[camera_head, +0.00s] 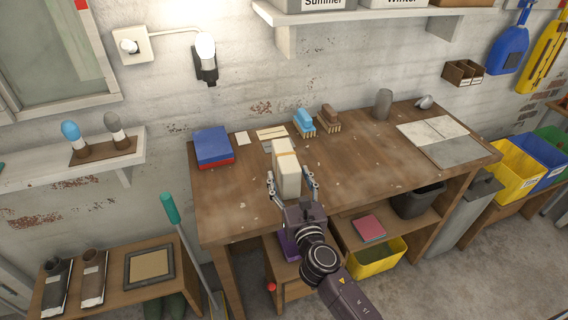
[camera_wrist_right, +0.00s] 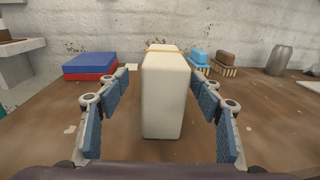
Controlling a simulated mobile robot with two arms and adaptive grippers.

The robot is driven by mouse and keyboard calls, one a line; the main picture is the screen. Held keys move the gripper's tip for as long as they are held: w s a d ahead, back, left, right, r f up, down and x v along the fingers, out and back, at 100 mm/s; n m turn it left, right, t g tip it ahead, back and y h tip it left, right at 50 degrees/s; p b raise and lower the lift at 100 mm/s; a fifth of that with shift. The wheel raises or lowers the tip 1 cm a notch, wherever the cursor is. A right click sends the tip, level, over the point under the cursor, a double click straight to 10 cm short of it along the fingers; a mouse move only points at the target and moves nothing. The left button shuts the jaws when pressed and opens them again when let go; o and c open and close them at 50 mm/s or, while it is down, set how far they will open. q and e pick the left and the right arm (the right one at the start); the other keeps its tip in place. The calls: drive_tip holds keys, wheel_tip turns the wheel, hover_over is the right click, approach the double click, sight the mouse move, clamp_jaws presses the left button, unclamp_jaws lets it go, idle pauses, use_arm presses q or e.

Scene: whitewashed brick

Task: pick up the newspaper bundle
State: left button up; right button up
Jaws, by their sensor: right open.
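The newspaper bundle looks like a pale cream block (camera_head: 287,178) with a tan band around its top. In the right wrist view the bundle (camera_wrist_right: 165,95) is centred between the fingers. My right gripper (camera_head: 292,184) is open, with one finger on each side of the bundle. In the right wrist view my right gripper (camera_wrist_right: 160,118) shows a gap between each finger pad and the bundle. My left gripper is not in view.
A blue and red box (camera_head: 213,147) lies at the bench's back left. Blue (camera_head: 304,122) and brown (camera_head: 329,118) brushes stand behind the bundle. A grey cylinder (camera_head: 383,103) and an open board (camera_head: 440,140) are to the right. The bench's middle right is clear.

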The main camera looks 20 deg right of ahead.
sight(286, 160)
drive_tip(key=shift+w+d+r, duration=0.1)
drive_tip(key=shift+w+d, duration=0.05)
drive_tip(key=shift+w, duration=0.75)
drive_tip(key=w, duration=0.4)
drive_tip(key=shift+w+d+f, duration=0.2)
drive_tip(key=shift+w+d, duration=0.05)
drive_tip(key=shift+d, duration=0.1)
drive_tip(key=shift+w, duration=0.25)
drive_tip(key=c, duration=1.4)
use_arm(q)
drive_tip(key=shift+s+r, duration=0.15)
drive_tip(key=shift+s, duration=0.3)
use_arm(e)
drive_tip(key=shift+c, duration=0.6)
drive_tip(key=shift+r, duration=0.15)
